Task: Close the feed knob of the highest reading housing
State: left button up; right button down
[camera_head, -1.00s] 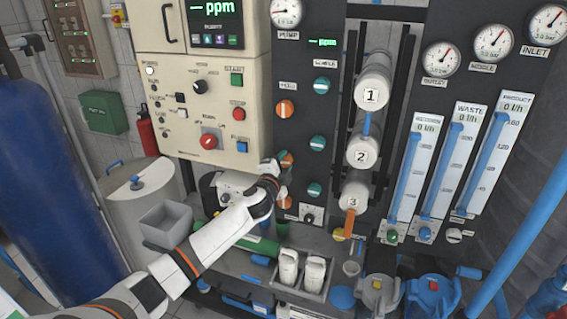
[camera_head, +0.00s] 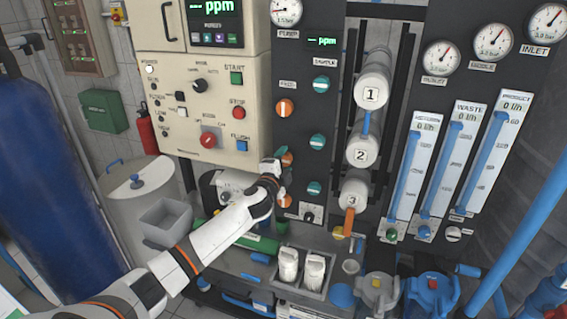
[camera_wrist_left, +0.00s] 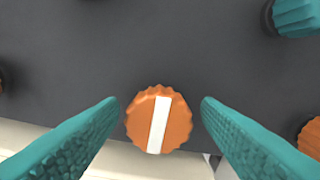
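My left gripper (camera_head: 280,157) is at the middle orange feed knob (camera_head: 287,160) on the dark panel and partly covers it. In the left wrist view the gripper (camera_wrist_left: 160,112) is open, with a teal finger on each side of an orange knob (camera_wrist_left: 158,119). Gaps show between knob and fingers. The knob's white bar stands nearly upright in that view. The upper feed knob (camera_head: 285,107) is clear; the lower one (camera_head: 285,201) is partly hidden by my arm. White housings 1 (camera_head: 371,94), 2 (camera_head: 361,155) and 3 (camera_head: 352,200) stand to the right. My right gripper is not in view.
Teal sample knobs (camera_head: 317,142) form a column right of the feed knobs. A small panel display (camera_head: 322,41) shows "ppm"; I cannot read a number. A cream control cabinet (camera_head: 190,100) is at left. Bottles in a grey tray (camera_head: 318,290) stand below.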

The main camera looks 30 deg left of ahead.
pick_arm(q)
jog(key=shift+s, duration=0.1)
jog(key=b+v, duration=0.2)
jog(key=v, duration=0.9)
jog(key=shift+s+b, duration=0.3)
jog(key=shift+s, duration=0.1)
